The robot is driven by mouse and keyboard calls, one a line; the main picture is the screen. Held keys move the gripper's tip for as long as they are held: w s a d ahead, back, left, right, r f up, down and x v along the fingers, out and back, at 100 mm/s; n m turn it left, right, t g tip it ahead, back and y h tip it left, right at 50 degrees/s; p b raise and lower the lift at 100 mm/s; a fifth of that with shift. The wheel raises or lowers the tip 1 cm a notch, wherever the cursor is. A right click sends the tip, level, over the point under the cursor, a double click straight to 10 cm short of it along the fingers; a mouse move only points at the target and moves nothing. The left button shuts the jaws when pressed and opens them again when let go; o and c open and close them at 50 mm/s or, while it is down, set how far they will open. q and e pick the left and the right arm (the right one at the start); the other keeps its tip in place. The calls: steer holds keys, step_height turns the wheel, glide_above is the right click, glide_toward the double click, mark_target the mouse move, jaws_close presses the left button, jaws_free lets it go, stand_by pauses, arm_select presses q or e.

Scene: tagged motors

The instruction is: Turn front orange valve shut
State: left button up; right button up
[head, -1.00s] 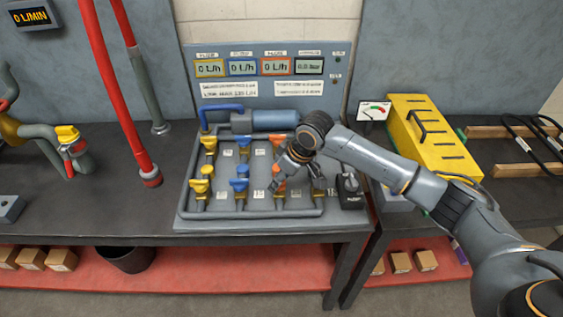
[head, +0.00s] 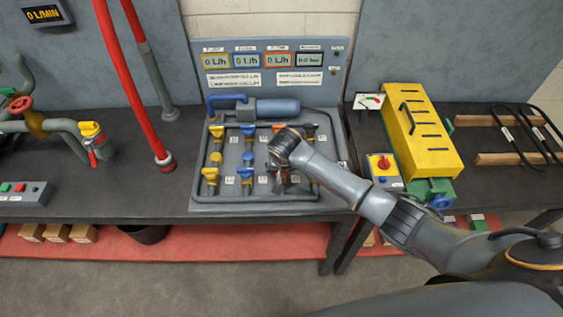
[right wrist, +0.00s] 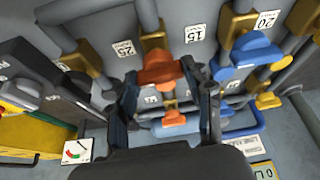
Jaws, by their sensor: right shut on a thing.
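The front orange valve (right wrist: 160,68) sits on a brass body on a vertical grey pipe, near the tag 15 in the right wrist view. Its handle looks roughly crosswise to the pipe. My right gripper (right wrist: 160,72) has a finger on each side of this handle and is shut on it. In the head view my right gripper (head: 281,182) reaches down at the panel's front row and hides most of that valve. The back orange valve (head: 278,128) is free behind it; it also shows in the right wrist view (right wrist: 174,118). My left gripper is not in view.
Blue valves (head: 247,173) and yellow valves (head: 210,174) stand left of my gripper on the same panel (head: 240,207). A red-knobbed switch box (head: 384,166) and a yellow case (head: 420,135) are to the right. Displays at the back read 0 L/h.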

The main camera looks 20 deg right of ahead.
steer(key=shift+m+p, duration=0.3)
steer(key=shift+m, duration=0.3)
steer(key=shift+h, duration=0.3)
steer(key=o, duration=1.2)
steer(key=shift+c, duration=0.2)
steer(key=v, duration=1.2)
steer(key=shift+w, duration=0.2)
